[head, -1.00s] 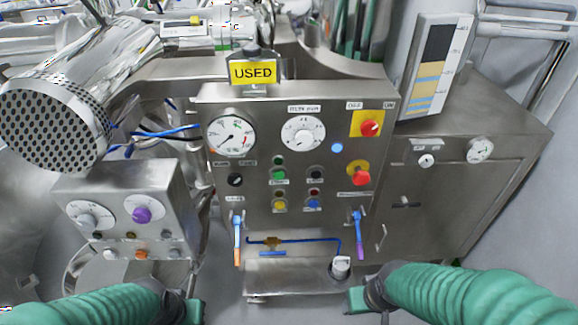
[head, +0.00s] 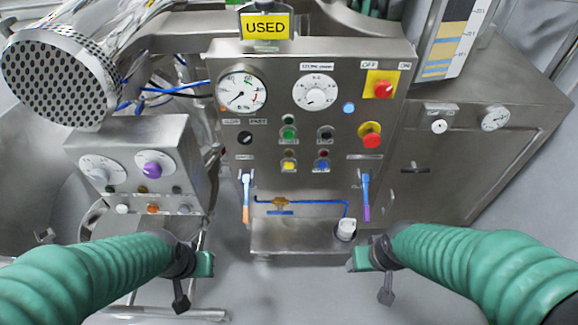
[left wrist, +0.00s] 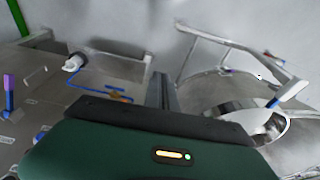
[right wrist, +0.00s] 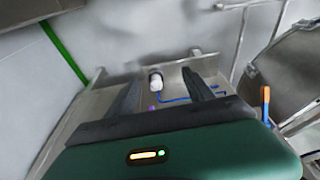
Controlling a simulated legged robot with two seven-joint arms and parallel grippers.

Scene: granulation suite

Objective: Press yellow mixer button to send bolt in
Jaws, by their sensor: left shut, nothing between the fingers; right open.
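The yellow button (head: 289,165) is in the lower button row of the steel control panel (head: 262,60). It sits below the green button (head: 288,133) and left of the blue button (head: 321,166). My left gripper (head: 206,263) is below and left of the panel; its fingers show closed together and empty in the left wrist view (left wrist: 164,90). My right gripper (head: 357,258) is below and right of the yellow button; its fingers stand apart and empty in the right wrist view (right wrist: 163,92). Neither gripper touches the panel. I cannot make out a bolt.
A red emergency knob (head: 371,136) and a red switch on yellow (head: 383,88) are on the panel's right. A smaller control box (head: 150,135) stands left. Blue-handled levers (head: 366,190) and a white cap (head: 345,229) lie low. The floor between my grippers is clear.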

